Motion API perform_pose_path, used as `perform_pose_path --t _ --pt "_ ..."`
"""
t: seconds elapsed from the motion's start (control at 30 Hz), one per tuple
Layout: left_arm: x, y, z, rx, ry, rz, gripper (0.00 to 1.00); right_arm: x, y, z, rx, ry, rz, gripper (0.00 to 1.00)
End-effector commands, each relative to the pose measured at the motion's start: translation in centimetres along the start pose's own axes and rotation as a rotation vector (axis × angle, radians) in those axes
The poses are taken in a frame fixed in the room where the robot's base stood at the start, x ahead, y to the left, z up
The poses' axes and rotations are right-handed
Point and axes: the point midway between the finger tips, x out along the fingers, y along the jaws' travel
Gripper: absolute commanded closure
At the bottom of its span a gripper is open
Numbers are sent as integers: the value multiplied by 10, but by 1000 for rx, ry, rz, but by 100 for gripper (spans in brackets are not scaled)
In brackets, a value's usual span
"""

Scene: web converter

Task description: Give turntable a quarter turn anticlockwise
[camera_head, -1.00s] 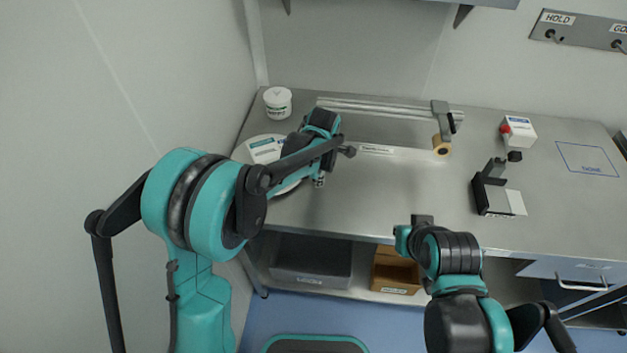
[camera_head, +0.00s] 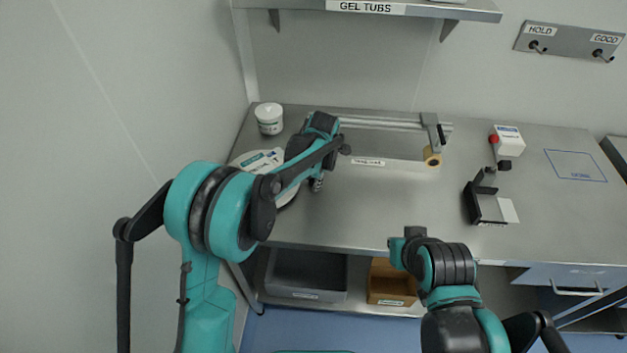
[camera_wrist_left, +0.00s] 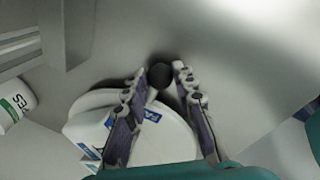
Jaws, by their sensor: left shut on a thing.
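The turntable is a white disc (camera_head: 287,197) at the left end of the steel bench, partly hidden by my left arm. A white box with blue and green labels (camera_head: 262,161) lies on it. In the left wrist view, the disc (camera_wrist_left: 172,142) lies below my fingers with the box (camera_wrist_left: 94,128) on its left part. A dark round knob (camera_wrist_left: 160,75) stands at the disc's edge. My left gripper (camera_head: 317,183) is at that edge, its fingers (camera_wrist_left: 166,78) shut on the knob. My right arm is low at the front; its fingertips do not show.
A white tub (camera_head: 268,119) stands behind the turntable. A rail with a tape roll (camera_head: 432,157) runs along the back. A black holder (camera_head: 484,203) and a white box (camera_head: 509,140) are at the right. The bench middle is clear. Two bins (camera_head: 305,274) (camera_head: 391,284) sit underneath.

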Motion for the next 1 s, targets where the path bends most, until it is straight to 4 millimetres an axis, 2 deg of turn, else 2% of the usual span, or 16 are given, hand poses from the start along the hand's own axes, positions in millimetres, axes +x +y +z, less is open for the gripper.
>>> perform_pose_path --t 0.27,0.3,0.33,0.37,0.73,0.87,1.0 --pt "0 0 0 0 0 0 100 0 0 0 0 0 0 100" --pt "0 0 0 0 0 0 63 0 0 0 0 0 0 100" --pt "0 0 0 0 0 0 55 0 0 0 0 0 0 100" --pt "0 0 0 0 0 0 53 0 0 0 0 0 0 100" --pt "-6 0 0 1 0 0 53 0 0 0 0 0 0 100" --pt "-25 0 0 1 0 0 53 0 0 0 0 0 0 100" --pt "-56 -1 0 1 0 0 53 0 0 0 0 0 0 100"
